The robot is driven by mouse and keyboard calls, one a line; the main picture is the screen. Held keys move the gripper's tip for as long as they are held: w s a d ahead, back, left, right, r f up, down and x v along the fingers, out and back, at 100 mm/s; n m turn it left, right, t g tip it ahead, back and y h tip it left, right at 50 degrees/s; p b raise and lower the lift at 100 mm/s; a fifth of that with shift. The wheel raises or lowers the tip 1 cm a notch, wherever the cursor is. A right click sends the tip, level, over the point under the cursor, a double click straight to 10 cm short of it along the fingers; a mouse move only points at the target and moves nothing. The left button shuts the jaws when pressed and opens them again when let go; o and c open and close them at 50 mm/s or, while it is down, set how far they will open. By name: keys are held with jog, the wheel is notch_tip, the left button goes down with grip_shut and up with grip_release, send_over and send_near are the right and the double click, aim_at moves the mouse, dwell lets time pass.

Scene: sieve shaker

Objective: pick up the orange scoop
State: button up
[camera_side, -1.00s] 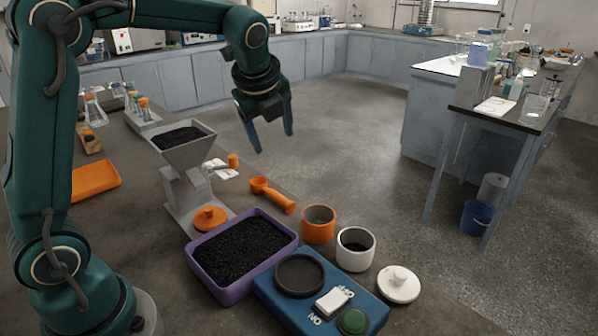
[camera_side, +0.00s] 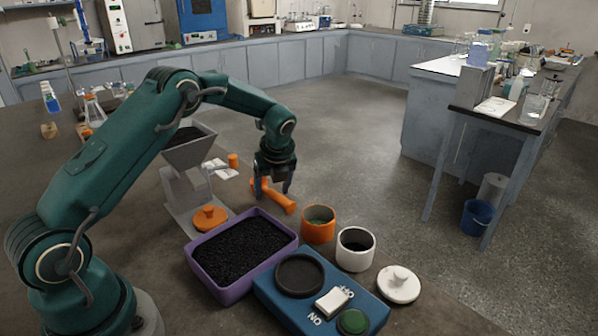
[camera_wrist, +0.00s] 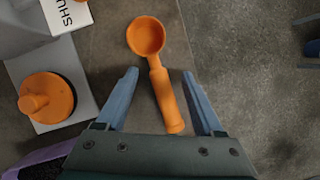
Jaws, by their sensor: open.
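The orange scoop (camera_side: 277,198) lies on the table near its far edge, behind the orange jar. In the wrist view the scoop (camera_wrist: 163,90) shows its round bowl at the top and its handle pointing down toward my gripper. My gripper (camera_side: 271,187) is low over the scoop in the side view and partly covers it. In the wrist view the two blue fingers of my gripper (camera_wrist: 161,74) stand apart, one on each side of the handle, with gaps on both sides. Whether the fingertips are down at the handle's height is hard to tell.
A purple tray (camera_side: 226,297) of black grains, an orange jar (camera_side: 318,231), a white jar (camera_side: 355,262) and a blue shaker base (camera_side: 278,308) stand nearer. The table edge is close on the right.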

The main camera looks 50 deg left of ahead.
aim_at(272, 191)
jog(key=shift+f, duration=0.15)
grip_shut()
notch_tip(272, 191, up, 10)
dwell(0.8)
